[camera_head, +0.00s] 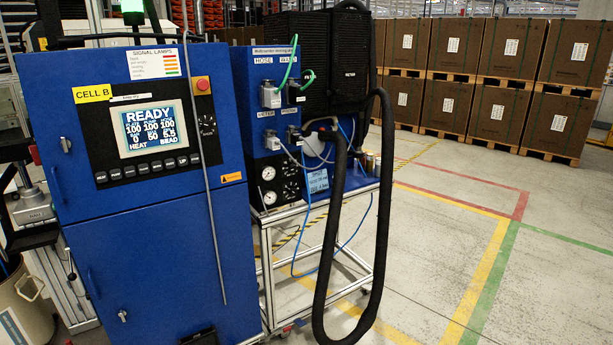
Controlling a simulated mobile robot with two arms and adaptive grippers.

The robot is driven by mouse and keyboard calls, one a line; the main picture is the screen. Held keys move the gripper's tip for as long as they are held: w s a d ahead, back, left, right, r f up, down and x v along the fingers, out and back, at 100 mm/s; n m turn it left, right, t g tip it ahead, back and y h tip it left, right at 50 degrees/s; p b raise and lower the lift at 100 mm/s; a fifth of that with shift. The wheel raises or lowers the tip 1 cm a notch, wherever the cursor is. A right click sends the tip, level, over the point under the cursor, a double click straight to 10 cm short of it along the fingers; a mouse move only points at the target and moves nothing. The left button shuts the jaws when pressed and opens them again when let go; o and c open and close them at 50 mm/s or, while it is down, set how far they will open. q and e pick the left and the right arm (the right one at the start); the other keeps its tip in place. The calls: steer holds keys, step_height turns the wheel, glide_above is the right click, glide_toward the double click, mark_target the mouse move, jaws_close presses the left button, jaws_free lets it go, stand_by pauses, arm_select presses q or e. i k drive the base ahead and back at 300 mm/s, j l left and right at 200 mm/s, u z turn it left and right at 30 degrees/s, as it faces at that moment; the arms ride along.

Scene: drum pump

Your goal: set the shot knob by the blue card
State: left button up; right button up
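A light blue card (317,181) with dark printed lines stands on the wheeled cart, low on the right of the blue pump unit; its text is too small to read. A black panel with two round white gauges (268,185) is left of the card. Small dark dials (290,190) sit between the gauges and the card; I cannot tell which is the shot knob. Another black dial with white marks (207,124) is on the blue cabinet (165,265), right of its screen (151,128), which reads READY. Neither of my grippers shows.
A thick black hose (335,250) loops down in front of the cart (350,265), and a thin blue hose hangs there. A grey rod leans across the cabinet front. The floor at right is clear, with stacked brown boxes (510,48) behind.

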mark_target(292, 167)
steer(key=i+l, duration=0.75)
steer(key=i, duration=0.2)
